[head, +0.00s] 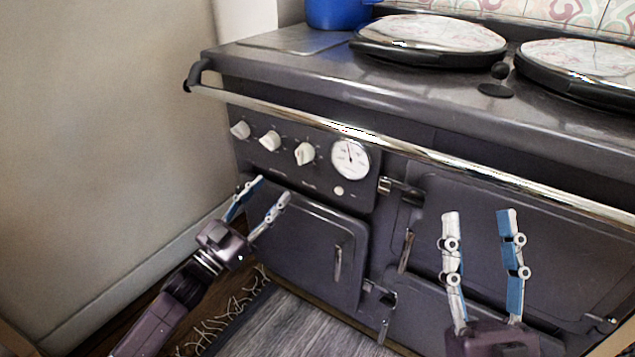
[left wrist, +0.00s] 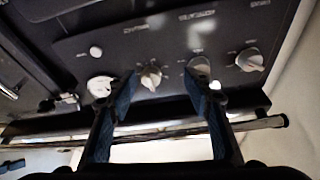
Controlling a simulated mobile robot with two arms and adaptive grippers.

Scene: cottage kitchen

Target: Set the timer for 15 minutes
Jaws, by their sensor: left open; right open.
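The dark range cooker has a control panel (head: 317,190) with three white knobs: a left knob (head: 240,130), a middle knob (head: 270,140) and a right knob (head: 304,153). A round white dial with a needle (head: 350,160) is to their right. Labels are too small to read, so I cannot tell which is the timer. My left gripper (head: 272,187) is open and empty, below the knobs. In the left wrist view, the knob beside the dial (left wrist: 151,77) shows between its fingertips (left wrist: 163,77), apparently untouched. My right gripper (head: 478,212) is open and empty before the right oven door.
A chrome rail (head: 345,130) runs across the cooker front above the knobs. Oven doors (head: 305,245) with handles and latches are below the panel. A bare wall (head: 90,130) stands to the left. Two round hob lids (head: 430,35) are on top.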

